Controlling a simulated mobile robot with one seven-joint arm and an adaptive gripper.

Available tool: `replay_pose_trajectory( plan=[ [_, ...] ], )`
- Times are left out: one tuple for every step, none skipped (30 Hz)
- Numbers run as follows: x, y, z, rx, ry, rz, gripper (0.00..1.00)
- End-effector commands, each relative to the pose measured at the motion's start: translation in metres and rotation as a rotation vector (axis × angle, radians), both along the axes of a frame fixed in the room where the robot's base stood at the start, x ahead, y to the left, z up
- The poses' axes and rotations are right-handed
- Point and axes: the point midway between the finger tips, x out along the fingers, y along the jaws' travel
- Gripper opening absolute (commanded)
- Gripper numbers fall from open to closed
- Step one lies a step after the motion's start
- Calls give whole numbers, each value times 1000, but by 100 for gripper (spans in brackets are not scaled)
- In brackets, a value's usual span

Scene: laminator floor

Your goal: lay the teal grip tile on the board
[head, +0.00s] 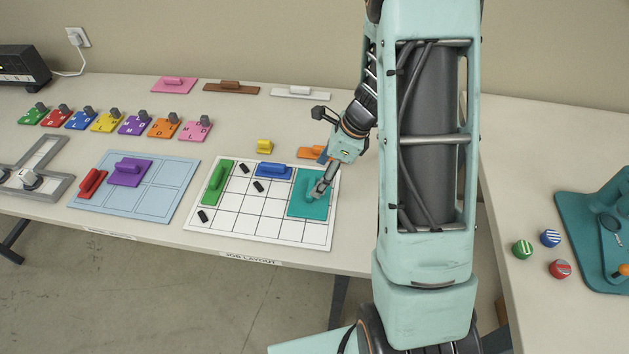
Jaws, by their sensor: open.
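The teal grip tile (308,211) lies flat on the right side of the white grid board (256,222), over several of its squares. My gripper (317,193) is open and low over the tile, at its grip. The fingers and grip overlap in the picture, so I cannot tell whether they touch. A green grip tile (211,187) lies at the board's left side and a blue one (272,171) near its back edge. Small black pieces (258,186) also lie on the board.
A light blue board (148,201) to the left bears purple and red tiles. Yellow (265,147) and orange (310,152) pieces lie behind the grid board. Lettered coloured tiles (134,124) line the back left. My arm hides table to the right.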

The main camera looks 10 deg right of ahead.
Motion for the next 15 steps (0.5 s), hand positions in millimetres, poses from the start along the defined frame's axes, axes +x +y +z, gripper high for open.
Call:
replay_pose_trajectory(
  plan=[
    [-1,-4,13,-1,-4,-1,71],
    [-2,-6,19,-1,-4,-1,71],
    [-3,-10,27,-1,-4,-1,71],
    [-4,-12,32,0,-3,0,71],
    [-5,-14,37,0,-4,-2,71],
    [-7,-16,43,-1,-2,0,71],
    [-7,-18,47,-1,-2,0,71],
    [-8,-19,51,-1,-3,-1,71],
    [-9,-21,55,1,-1,-1,71],
    [-9,-22,58,0,0,0,71],
    [-10,-23,60,0,0,0,71],
    [-10,-24,62,0,0,0,71],
    [-10,-24,64,0,0,0,71],
    [-11,-24,65,0,0,0,71],
    [-11,-25,65,1,1,-1,71]
  ],
)
